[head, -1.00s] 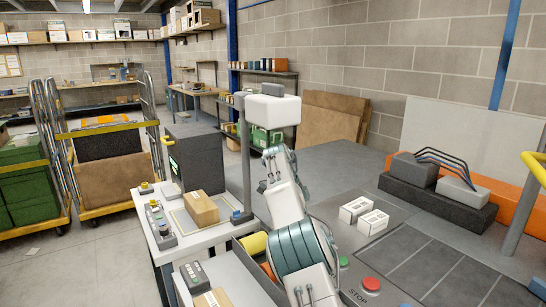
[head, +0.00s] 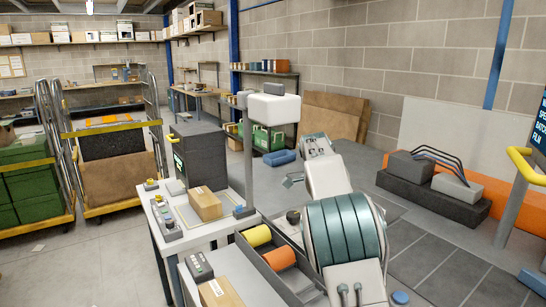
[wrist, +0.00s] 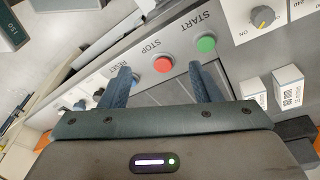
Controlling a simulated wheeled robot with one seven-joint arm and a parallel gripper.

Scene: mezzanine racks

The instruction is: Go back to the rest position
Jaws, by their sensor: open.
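My gripper (wrist: 163,80) shows in the wrist view with its two blue-grey fingers apart and nothing between them. Beyond the fingers is a control panel with a red STOP button (wrist: 163,64), a green START button (wrist: 206,44) and a RESET button partly behind the left finger. In the head view my arm reaches up from the bottom right of centre, bent at its striped joint. The fingers are too small to make out clearly there.
Two white boxes (wrist: 288,88) stand right of the fingers. A side table (head: 166,214) holds a cardboard box (head: 204,204). A bin (head: 246,263) with yellow and orange rolls sits close to my arm. Roll cages (head: 110,126) stand left. Open floor lies at lower left.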

